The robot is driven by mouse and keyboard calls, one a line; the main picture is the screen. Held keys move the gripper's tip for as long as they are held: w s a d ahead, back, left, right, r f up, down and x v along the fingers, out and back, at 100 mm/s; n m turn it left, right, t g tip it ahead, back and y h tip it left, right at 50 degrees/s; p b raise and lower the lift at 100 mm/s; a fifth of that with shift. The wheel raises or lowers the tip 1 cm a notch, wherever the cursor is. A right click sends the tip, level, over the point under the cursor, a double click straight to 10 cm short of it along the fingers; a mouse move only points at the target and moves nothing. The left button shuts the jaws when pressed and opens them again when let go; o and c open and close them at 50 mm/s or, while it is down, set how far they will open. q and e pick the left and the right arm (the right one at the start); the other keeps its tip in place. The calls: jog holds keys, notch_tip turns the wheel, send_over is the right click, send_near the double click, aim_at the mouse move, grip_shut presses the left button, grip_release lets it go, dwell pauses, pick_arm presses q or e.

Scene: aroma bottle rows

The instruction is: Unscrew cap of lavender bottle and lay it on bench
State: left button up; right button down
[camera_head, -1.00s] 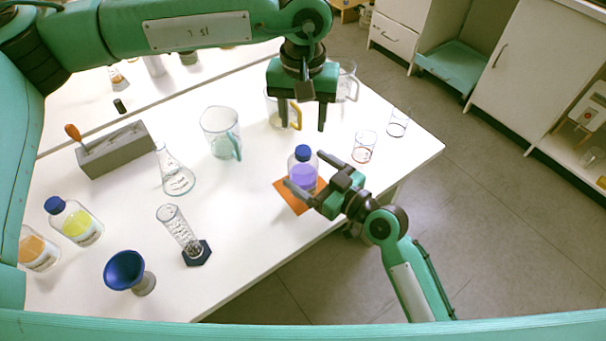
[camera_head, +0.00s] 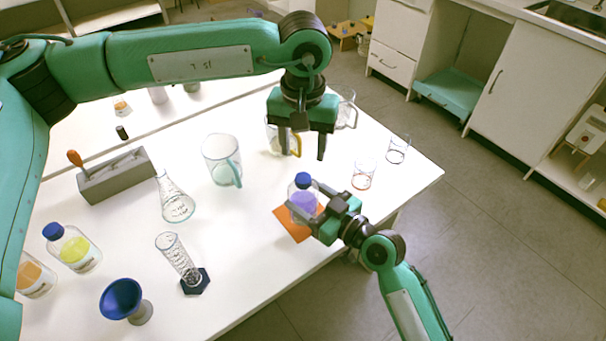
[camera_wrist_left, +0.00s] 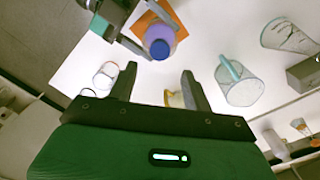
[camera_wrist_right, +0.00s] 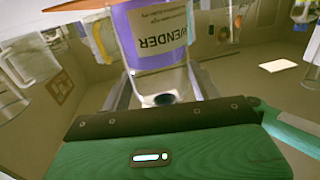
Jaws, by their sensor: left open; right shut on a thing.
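The lavender bottle (camera_head: 302,203) has purple contents and a blue cap (camera_head: 303,180), which is still on it. It stands upright at the orange mat (camera_head: 293,232) near the bench's front edge. My right gripper (camera_head: 316,212) is shut on the bottle's body from the front right. The bottle's label shows upside down in the right wrist view (camera_wrist_right: 160,35). My left gripper (camera_head: 301,152) is open and empty, pointing down above the bench, behind the bottle. The bottle and cap also show beyond its fingers in the left wrist view (camera_wrist_left: 160,48).
A glass jug (camera_head: 221,160), a flask (camera_head: 176,200) and a cylinder (camera_head: 178,258) stand left of the bottle. A yellow-handled vessel (camera_head: 280,138) is under my left gripper. Two small beakers (camera_head: 363,174) are at right. White bench (camera_head: 245,265) is bare left of the mat.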

aim_at(303, 177)
pick_arm(q)
jog(key=m, duration=0.8)
jog(key=shift+f, duration=4)
jog(key=c, duration=1)
jog(key=shift+c, duration=0.3)
